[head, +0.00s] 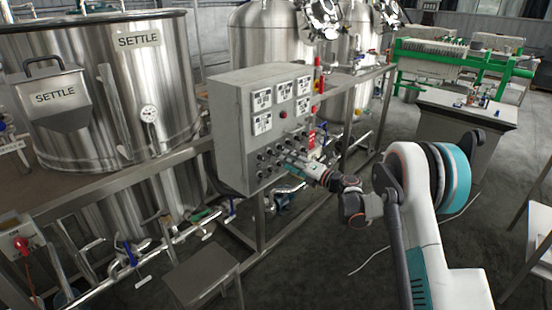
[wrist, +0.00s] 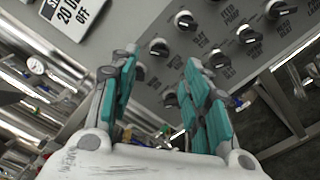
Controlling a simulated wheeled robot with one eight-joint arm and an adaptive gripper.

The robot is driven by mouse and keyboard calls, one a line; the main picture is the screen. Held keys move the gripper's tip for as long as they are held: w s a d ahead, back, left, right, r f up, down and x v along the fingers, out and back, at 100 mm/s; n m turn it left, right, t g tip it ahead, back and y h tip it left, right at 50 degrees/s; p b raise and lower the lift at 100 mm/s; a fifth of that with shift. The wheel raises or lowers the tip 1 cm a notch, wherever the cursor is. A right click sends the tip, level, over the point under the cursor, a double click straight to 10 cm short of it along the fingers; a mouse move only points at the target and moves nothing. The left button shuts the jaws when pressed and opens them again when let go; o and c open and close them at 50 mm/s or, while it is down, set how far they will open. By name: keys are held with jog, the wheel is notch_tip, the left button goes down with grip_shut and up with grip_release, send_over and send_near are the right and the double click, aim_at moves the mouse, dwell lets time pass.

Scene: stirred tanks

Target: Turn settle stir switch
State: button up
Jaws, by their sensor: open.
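The grey control box (head: 228,115) stands in mid-view in the head view, with rows of dark rotary switches low on its front. In the wrist view several black-and-silver switches show, one (wrist: 159,47) just beyond the gap between the fingers. Others sit above (wrist: 185,20) and to the right (wrist: 275,10). The labels are too small and tilted to tell which is the settle stir switch. My gripper (wrist: 158,70) is open with teal-padded fingers, pointing at the panel. In the head view my gripper (head: 287,157) is close to the switches; contact cannot be told.
A large steel tank (head: 182,60) marked SETTLE stands at the left. Metal rails and pipes with blue-handled valves run below the box. A small grey table (head: 202,272) is in front. Open floor lies on the right, near a grey bench (head: 470,105).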

aim_at(274, 154)
jog(key=b+x, duration=0.1)
jog(key=x, duration=0.6)
jog(key=shift+w+a+b, duration=0.15)
jog(key=shift+a+b, duration=0.05)
jog(key=shift+b, duration=0.2)
grip_shut()
